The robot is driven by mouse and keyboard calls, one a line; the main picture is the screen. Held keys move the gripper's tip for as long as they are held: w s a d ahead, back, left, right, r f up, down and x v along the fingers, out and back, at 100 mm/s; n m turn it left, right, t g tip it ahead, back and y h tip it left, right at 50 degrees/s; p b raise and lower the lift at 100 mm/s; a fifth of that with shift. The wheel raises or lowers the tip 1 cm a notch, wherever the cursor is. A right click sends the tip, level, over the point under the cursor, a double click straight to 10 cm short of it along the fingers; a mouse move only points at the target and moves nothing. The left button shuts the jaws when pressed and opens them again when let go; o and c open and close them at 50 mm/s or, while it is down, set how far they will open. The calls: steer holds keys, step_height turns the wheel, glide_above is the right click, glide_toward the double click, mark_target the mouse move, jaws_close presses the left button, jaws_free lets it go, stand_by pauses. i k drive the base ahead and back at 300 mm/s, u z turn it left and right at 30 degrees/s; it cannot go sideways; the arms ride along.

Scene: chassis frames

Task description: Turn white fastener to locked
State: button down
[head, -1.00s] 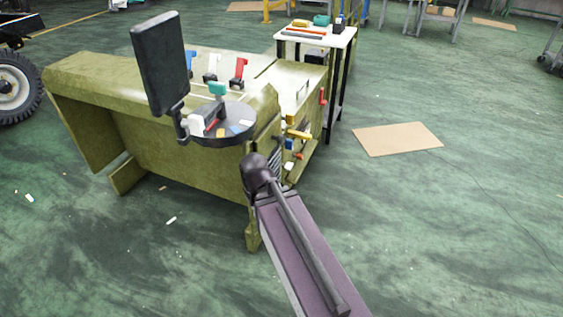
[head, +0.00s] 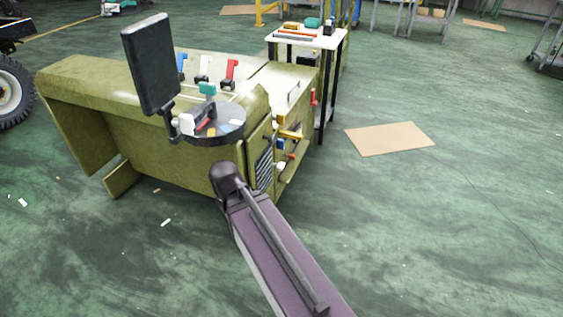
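Several white parts could be the white fastener. A white lever (head: 203,69) stands on the olive chassis top between a blue lever (head: 182,67) and a red lever (head: 230,71). A white part (head: 186,123) shows beside the round dark tray, and a small white knob (head: 281,167) sits low on the chassis's right end. I cannot tell which is meant, or its setting. My purple arm reaches from the bottom right to a dark joint in front of the chassis. My gripper is not visible, probably hidden beyond that joint.
The olive chassis (head: 140,130) fills the left middle. A black panel (head: 150,65) rises above the round dark tray (head: 222,136). Yellow and red handles crowd the right end. A small table (head: 310,40) stands behind. Green floor is open right, with a brown sheet (head: 388,138).

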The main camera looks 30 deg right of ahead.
mark_target(280, 165)
steer(key=u, duration=0.1)
steer(key=k, duration=1.1)
steer(key=z, duration=0.55)
steer(key=i, duration=1)
steer(key=z, duration=0.05)
